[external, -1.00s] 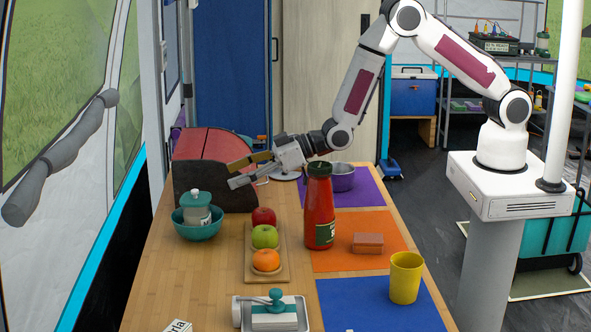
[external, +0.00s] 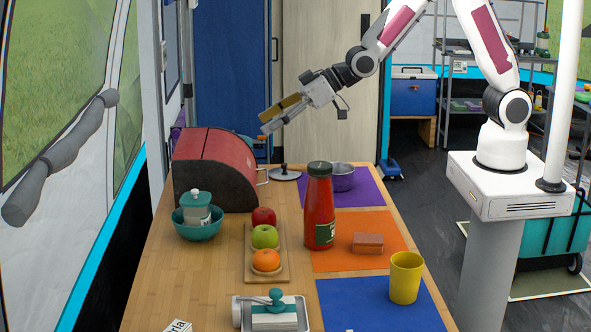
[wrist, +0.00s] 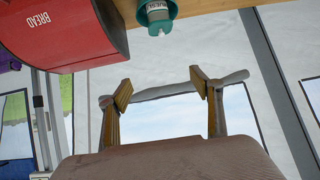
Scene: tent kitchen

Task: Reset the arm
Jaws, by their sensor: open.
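My gripper (external: 283,113) is raised above the far end of the table, in front of the pale cabinet doors. It points left and slightly down. In the wrist view my gripper (wrist: 161,88) has its two fingers spread apart with nothing between them. The red bread box (external: 207,160) stands below and to the left of my gripper, clear of it. The bread box also fills the upper left of the wrist view (wrist: 65,32).
The air around my gripper is free.

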